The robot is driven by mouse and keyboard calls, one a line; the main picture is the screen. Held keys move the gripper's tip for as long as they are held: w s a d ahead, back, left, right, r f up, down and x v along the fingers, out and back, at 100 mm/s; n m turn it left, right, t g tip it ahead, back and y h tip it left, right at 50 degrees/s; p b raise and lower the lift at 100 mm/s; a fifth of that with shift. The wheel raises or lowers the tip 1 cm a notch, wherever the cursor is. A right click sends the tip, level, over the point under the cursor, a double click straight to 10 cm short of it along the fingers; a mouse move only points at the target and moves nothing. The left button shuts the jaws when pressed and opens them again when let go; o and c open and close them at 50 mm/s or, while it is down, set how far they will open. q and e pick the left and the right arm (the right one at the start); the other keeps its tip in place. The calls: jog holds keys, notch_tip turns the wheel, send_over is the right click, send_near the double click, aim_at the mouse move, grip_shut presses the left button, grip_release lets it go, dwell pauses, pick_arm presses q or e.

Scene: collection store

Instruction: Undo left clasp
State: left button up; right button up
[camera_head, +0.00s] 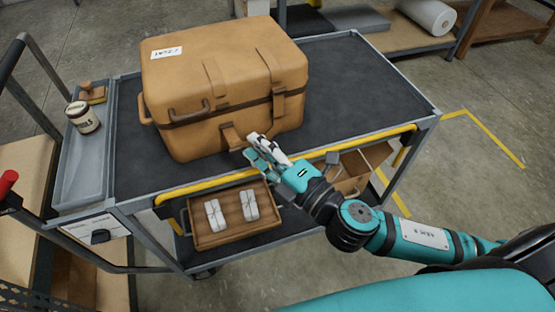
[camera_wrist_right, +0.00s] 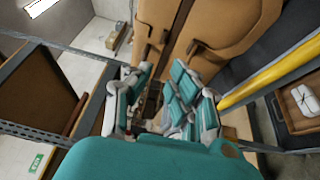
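A tan case (camera_head: 215,70) with a lid, a brown handle and dark trim stands upright on the cart's top deck. Two straps show on its front: a left strap (camera_head: 214,82) and a right strap (camera_head: 287,90). Below the left strap, a tan tab (camera_head: 232,138) sticks out from the lower front. My right gripper (camera_head: 262,150) is just right of this tab, close to the case. In the right wrist view, its fingers (camera_wrist_right: 157,92) are apart, with the tan case (camera_wrist_right: 235,15) beyond them. Whether they touch the tab is unclear. My left gripper is out of view.
The dark cart deck (camera_head: 375,85) is free to the right of the case. A yellow rail (camera_head: 345,143) runs along its front edge, under my right arm. A brown tray (camera_head: 232,235) sits on the lower shelf.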

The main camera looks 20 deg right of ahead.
jog(key=shift+v, duration=2.9)
